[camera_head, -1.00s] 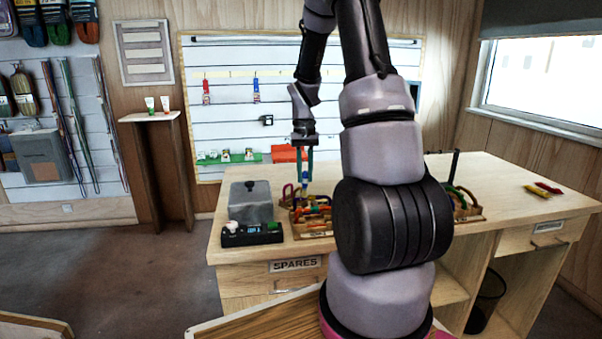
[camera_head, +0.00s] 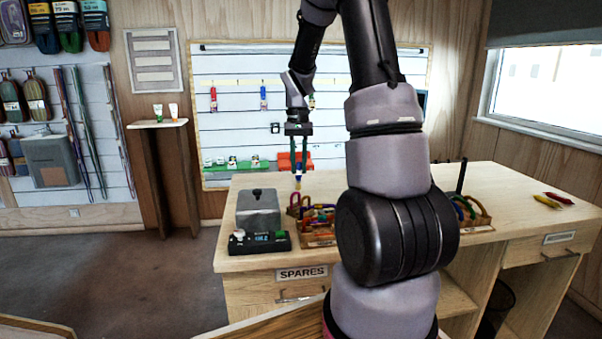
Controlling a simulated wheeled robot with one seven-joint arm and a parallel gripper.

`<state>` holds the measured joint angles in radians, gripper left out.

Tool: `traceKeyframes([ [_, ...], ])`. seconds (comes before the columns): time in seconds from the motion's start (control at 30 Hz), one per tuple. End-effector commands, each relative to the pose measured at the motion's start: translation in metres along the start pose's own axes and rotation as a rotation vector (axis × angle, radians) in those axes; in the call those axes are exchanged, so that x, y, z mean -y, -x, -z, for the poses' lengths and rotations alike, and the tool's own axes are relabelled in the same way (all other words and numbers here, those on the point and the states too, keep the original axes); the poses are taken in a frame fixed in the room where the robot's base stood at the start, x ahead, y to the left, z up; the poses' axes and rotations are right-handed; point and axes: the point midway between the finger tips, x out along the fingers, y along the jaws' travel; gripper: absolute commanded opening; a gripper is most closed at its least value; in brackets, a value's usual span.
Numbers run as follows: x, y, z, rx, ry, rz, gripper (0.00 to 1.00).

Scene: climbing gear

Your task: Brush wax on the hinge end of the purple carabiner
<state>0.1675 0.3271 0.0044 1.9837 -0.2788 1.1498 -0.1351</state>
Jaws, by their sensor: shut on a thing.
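My gripper (camera_head: 298,172) is shut on a small blue and yellow thing (camera_head: 298,183), which may be the wax brush. It points down and hangs above the left end of a wooden tray (camera_head: 318,243) on the workbench. The tray holds several coloured carabiners (camera_head: 320,217), among them red, blue, green and orange ones. Purplish loops (camera_head: 293,207) stand at the tray's left end. I cannot tell which one is the purple carabiner or where its hinge end is. The wax is not clearly seen.
A grey box (camera_head: 258,209) and a black device with a display (camera_head: 260,242) stand left of the tray. A second tray (camera_head: 478,223) lies partly behind my arm. Red and yellow items (camera_head: 555,199) lie at the right. The bench (camera_head: 510,190) between is clear.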

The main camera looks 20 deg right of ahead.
Motion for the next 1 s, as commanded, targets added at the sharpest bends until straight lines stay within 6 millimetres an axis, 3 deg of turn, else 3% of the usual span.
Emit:
traceKeyframes([
  [0.3, 0.006, 0.021, -0.009, 0.0, -0.001, 0.001, 0.0],
  [1.0, 0.006, 0.021, -0.009, 0.0, -0.001, 0.0, 0.0],
])
